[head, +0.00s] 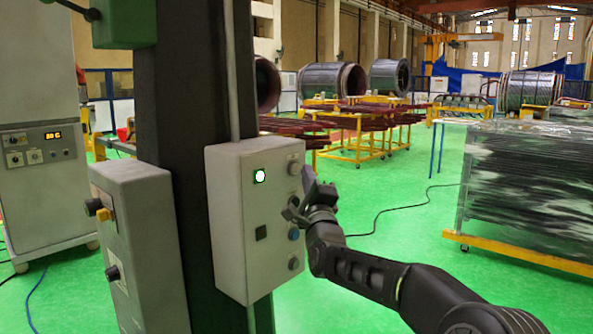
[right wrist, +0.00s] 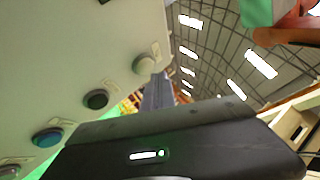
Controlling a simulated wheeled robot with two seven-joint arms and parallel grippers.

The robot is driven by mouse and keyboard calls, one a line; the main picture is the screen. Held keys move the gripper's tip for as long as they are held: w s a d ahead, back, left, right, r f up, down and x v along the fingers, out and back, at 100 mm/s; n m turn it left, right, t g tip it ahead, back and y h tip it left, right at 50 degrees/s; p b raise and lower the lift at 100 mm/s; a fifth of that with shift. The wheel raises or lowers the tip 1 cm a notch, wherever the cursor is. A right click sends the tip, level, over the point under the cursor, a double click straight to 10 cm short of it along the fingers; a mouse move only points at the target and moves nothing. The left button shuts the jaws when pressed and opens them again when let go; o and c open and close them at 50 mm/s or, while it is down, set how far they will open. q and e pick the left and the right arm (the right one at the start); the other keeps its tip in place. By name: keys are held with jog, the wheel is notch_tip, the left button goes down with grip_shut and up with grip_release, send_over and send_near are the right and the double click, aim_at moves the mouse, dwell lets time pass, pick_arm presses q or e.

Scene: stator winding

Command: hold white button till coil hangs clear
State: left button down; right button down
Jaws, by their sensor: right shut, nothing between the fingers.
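The white button (head: 293,168) is the top one in a column on the right face of a grey control box (head: 228,220). In the right wrist view the white button (right wrist: 144,64) is pale and round. My right gripper (head: 310,180) is shut and empty, its fingertips (right wrist: 158,88) close beside that button. I cannot tell whether they touch it or press it. Below it are a black button (right wrist: 96,99) and a blue button (right wrist: 46,137). A lamp (head: 260,176) on the box front glows white-green. No hanging coil can be made out. My left gripper is out of view.
The box is fixed to a dark column (head: 165,110), with another switch box (head: 140,245) at its left. A grey cabinet (head: 40,190) stands further left. Green floor (head: 400,215) between is mostly clear, with a black cable.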

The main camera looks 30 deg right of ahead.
dwell(0.3)
jog(key=shift+w+a+b, duration=0.15)
jog(key=shift+w+b, duration=0.25)
jog(key=shift+b, duration=0.05)
jog(key=shift+w+a, duration=0.1)
jog(key=shift+w, duration=0.25)
dwell(1.9)
jog(key=b, duration=0.1)
jog(key=s+b, duration=0.1)
jog(key=shift+s+d+b, duration=0.25)
jog(key=shift+b, duration=0.05)
dwell(0.3)
